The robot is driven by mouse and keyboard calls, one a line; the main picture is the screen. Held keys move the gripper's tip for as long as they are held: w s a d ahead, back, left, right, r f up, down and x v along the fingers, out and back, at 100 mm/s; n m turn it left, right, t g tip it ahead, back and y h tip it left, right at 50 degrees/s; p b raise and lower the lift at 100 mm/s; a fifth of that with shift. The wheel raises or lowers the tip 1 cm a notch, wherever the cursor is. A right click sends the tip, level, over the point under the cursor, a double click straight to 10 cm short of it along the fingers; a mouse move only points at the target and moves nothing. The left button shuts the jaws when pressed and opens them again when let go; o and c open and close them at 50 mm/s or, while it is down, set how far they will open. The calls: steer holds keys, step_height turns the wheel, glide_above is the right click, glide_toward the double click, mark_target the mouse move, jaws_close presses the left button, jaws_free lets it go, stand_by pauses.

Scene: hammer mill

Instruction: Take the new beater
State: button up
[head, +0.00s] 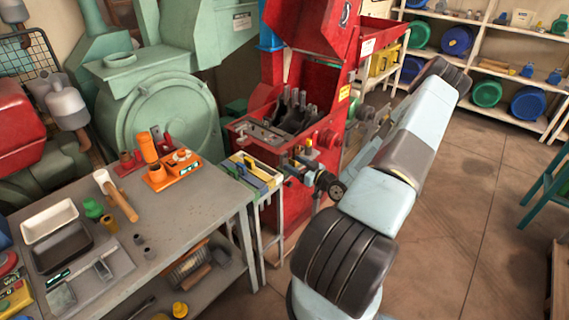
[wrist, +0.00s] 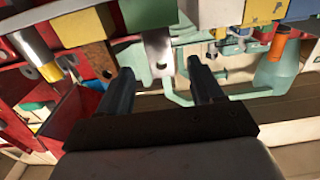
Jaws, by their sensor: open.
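In the wrist view my gripper (wrist: 159,66) is open, with one dark finger on each side. A grey metal plate with a round hole, which looks like the new beater (wrist: 158,46), shows between and beyond the fingertips. I cannot tell whether the plate is between the fingers in depth or only in front of them. In the head view my gripper (head: 293,168) is beside a small rack with yellow, green and blue blocks (head: 252,172). The beater cannot be made out clearly there.
The red mill (head: 318,140) stands open behind the rack, with dark upright parts (head: 292,108) inside. The grey workbench (head: 190,225) at left holds trays (head: 50,219), an orange device (head: 172,170) and a wooden-handled mallet (head: 118,197). Open floor (head: 450,230) lies at right.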

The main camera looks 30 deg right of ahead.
mark_target(284, 157)
steer(key=shift+x, duration=3.15)
steer(key=shift+r, duration=0.15)
jaws_close()
